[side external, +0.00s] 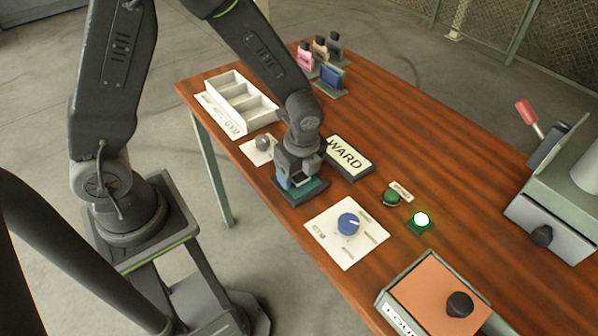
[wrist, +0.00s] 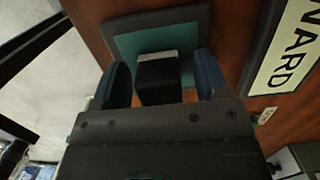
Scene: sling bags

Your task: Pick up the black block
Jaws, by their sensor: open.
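In the wrist view, the black block (wrist: 158,80) stands on a teal pad with a dark frame (wrist: 185,20). A small grey-white strip shows along its far top edge. My gripper (wrist: 166,72) is open, with one blue finger on each side of the block and a gap visible on both sides. In the side external view, my gripper (side external: 296,183) points down over the teal pad (side external: 315,188). The block is mostly hidden there by the gripper.
A WARD sign (side external: 348,157) lies close to the right of the gripper. Small bags (side external: 332,76) sit at the back.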

